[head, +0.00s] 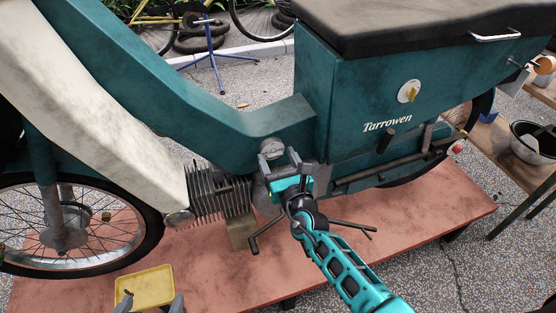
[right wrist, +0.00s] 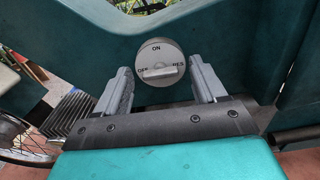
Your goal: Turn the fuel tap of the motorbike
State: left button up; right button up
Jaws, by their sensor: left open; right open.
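The motorbike (head: 230,125) is teal and cream. Its fuel tap (right wrist: 159,62) is a round grey dial marked ON at the top, OFF at left and RES at right, with a short bar-shaped lever across its lower middle. I cannot tell which mark the lever points to. The tap also shows in the head view (head: 271,148). My right gripper (right wrist: 160,80) is open, its fingers on either side of the dial, with nothing between them; contact is not visible. My left gripper (head: 151,297) is open at the bottom edge of the head view, only its fingertips showing.
A yellow tray (head: 145,286) lies at the front of the red platform (head: 215,270), by my left gripper. Engine fins (head: 215,200) sit left of the tap. A wooden bench (head: 510,165) stands at right.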

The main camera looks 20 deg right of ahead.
jog(key=c, duration=1.1)
pick_arm(q)
jog(key=shift+s+f, duration=0.1)
jog(key=shift+f, duration=0.1)
pick_arm(e)
jog(key=shift+o, duration=0.2)
